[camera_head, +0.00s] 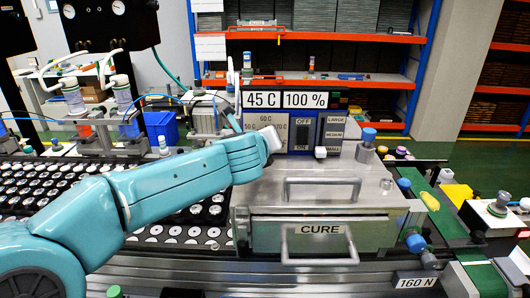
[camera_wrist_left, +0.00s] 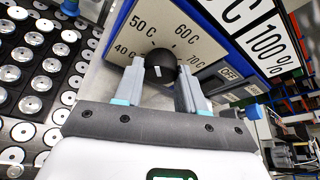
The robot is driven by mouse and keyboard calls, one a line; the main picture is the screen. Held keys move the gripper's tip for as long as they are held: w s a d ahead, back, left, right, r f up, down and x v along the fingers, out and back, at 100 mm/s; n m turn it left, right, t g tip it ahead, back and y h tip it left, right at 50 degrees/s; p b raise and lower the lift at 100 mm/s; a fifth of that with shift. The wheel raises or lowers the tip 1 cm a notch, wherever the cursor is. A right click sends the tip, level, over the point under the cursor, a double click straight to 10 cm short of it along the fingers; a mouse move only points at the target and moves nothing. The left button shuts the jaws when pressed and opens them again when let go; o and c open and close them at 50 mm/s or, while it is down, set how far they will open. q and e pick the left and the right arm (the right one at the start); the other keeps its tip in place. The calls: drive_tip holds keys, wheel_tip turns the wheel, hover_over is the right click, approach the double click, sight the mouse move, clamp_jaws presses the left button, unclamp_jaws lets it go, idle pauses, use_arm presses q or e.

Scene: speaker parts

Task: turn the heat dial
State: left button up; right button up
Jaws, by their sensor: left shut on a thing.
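The heat dial (camera_wrist_left: 163,62) is a dark round knob with a short white mark on the control panel. In the wrist view, labels from 40 C to 70 C surround it. My left gripper (camera_wrist_left: 161,75) is shut on the dial, one finger on each side. In the head view my left arm reaches in from the left, and its gripper (camera_head: 270,140) covers the dial. The temperature display (camera_head: 262,99) above reads 45 C. My right gripper is in neither view.
Beside the temperature display is a 100 % display (camera_head: 305,100). An OFF/ON switch (camera_head: 302,136) sits right of the dial. The steel CURE box (camera_head: 330,199) with handles stands below. Trays of round speaker parts (camera_head: 190,232) lie to the left.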

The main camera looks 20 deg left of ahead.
use_arm(q)
drive_tip(key=n+t+h+b, duration=0.1)
drive_tip(key=n+b, duration=0.2)
drive_tip(key=b, duration=0.2)
drive_tip(key=n+t+h+b, duration=0.1)
drive_tip(key=n+b, duration=0.2)
drive_tip(key=b, duration=0.2)
drive_tip(key=f+n+t+h+b, duration=0.1)
drive_tip(key=n+b, duration=0.2)
drive_tip(key=b, duration=0.3)
drive_tip(key=shift+a+t, duration=0.2)
drive_tip(key=shift+t, duration=0.2)
drive_tip(key=shift+r+n+b, duration=0.1)
drive_tip(key=shift+n+b, duration=0.8)
drive_tip(key=shift+b, duration=0.1)
drive_tip(key=o, duration=1.1)
drive_tip(key=shift+s+r, duration=0.1)
drive_tip(key=shift+c, duration=0.2)
